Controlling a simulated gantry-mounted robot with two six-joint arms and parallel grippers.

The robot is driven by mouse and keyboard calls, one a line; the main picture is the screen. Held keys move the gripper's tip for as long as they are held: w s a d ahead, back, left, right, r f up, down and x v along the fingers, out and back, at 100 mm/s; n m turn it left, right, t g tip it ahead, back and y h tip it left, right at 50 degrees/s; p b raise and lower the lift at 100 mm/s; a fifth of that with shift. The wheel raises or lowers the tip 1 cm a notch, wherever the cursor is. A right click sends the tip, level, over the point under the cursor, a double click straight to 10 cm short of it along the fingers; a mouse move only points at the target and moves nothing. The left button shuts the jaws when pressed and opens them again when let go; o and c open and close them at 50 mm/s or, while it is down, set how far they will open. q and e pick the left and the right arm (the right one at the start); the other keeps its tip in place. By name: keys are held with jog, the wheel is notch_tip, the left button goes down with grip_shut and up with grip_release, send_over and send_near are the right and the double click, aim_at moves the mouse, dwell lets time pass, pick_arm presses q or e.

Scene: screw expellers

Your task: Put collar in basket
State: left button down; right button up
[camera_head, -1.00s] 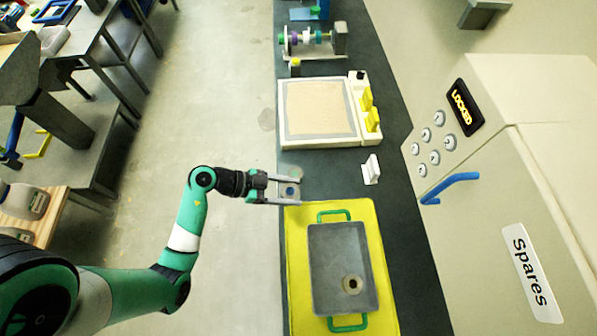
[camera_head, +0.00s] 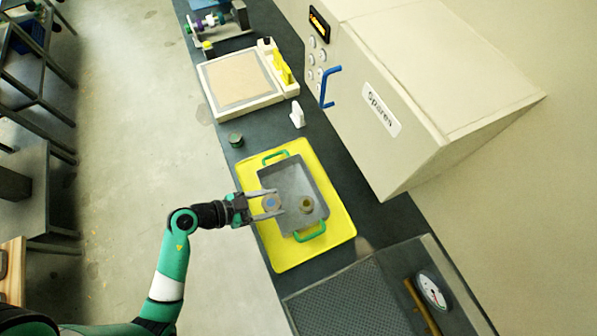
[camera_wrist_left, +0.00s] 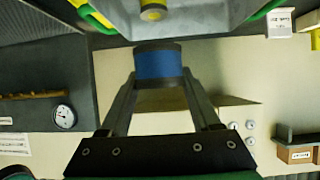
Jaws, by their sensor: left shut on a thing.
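In the left wrist view the collar (camera_wrist_left: 158,66) shows as a short cylinder with a blue band and dark rims between the fingers. The basket (camera_head: 272,180) is a grey tray with green handles on a yellow mat (camera_head: 332,180). The gripper and collar appear over its left part in the head view; their height above it is hard to tell. A brass-coloured ring (camera_head: 306,204) lies in the basket. My right gripper is not in view.
A dark green cylinder (camera_head: 236,140) stands on the bench beyond the mat. A white stand (camera_head: 297,114) and a framed board (camera_head: 238,78) lie farther back. A Spares cabinet (camera_head: 420,90) is at right. A mesh panel with a gauge (camera_head: 431,290) is nearer.

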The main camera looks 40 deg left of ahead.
pick_arm(q)
jog(key=w+a+f+b, duration=0.1)
jog(key=w+f+b, duration=0.1)
jog(key=w+f, duration=0.1)
jog(key=w+a+f+b, duration=0.1)
jog(key=w+f+b, duration=0.2)
jog(key=w, duration=0.2)
jog(key=w+a+f+b, duration=0.1)
jog(key=w+f+b, duration=0.2)
jog(key=w, duration=0.1)
jog(key=shift+w+a+f, duration=0.15)
jog(key=shift+w+a, duration=0.05)
jog(key=shift+w, duration=0.15)
jog(key=shift+w+a, duration=0.1)
jog(key=shift+w, duration=0.15)
jog(key=f+b, duration=0.3)
jog(key=shift+w+f, duration=0.25)
jog(key=shift+f, duration=0.3)
jog(key=shift+r, duration=0.2)
jog(key=shift+c, duration=0.5)
grip_release()
jog(key=shift+f, duration=0.15)
